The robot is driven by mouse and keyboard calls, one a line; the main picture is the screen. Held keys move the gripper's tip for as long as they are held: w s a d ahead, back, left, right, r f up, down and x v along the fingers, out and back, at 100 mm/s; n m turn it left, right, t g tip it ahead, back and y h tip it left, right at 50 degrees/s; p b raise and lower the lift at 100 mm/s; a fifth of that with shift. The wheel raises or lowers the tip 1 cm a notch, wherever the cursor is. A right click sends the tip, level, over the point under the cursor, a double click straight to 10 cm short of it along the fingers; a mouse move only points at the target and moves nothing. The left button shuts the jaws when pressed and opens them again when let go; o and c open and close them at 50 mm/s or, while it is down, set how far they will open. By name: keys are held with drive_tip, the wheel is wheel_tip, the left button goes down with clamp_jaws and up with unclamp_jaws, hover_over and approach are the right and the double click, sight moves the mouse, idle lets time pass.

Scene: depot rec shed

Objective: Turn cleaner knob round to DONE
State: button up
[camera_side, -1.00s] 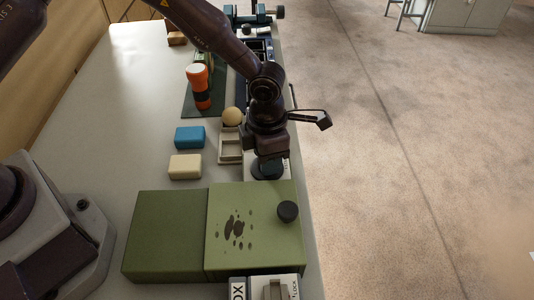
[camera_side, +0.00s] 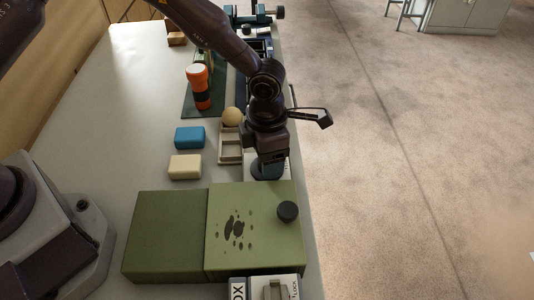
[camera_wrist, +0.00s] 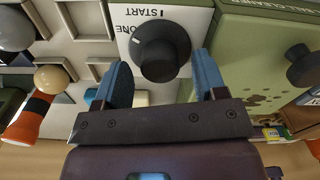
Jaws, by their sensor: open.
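A dark round knob (camera_wrist: 160,50) stands on a white panel (camera_wrist: 190,18) beside the green cleaner box, seen in the wrist view. The panel prints "START" and letters ending in "ONE", partly hidden by the knob. My gripper (camera_wrist: 161,64) is open, its two blue fingers on either side of the knob with gaps. In the side view my gripper (camera_side: 268,158) is low over the panel, just behind the green box (camera_side: 254,245), and hides most of the knob.
The green box carries its own black knob (camera_side: 288,211) and dark splotches. A pale tray (camera_side: 230,157) with a tan ball (camera_side: 231,117), blue block (camera_side: 189,137), cream block (camera_side: 185,167) and orange cylinder (camera_side: 199,87) are nearby. Another white panel (camera_side: 290,285) stands in front. The left tabletop is clear.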

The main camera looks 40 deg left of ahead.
wheel_tip(320, 180, up, 12)
drive_tip(key=shift+r, duration=0.25)
idle(0.3)
drive_tip(key=s+a+r+m+t, duration=0.2)
drive_tip(key=s+a+r+m, duration=0.5)
drive_tip(key=m, duration=0.7)
drive_tip(key=s+a+r+m+t, duration=0.3)
drive_tip(key=s+a+r+m, duration=0.5)
drive_tip(key=s+a+m, duration=0.3)
drive_tip(key=s+m, duration=0.2)
drive_tip(key=m, duration=0.2)
drive_tip(key=shift+s+a+r+m+t, duration=0.25)
drive_tip(key=shift+a+m+t, duration=0.05)
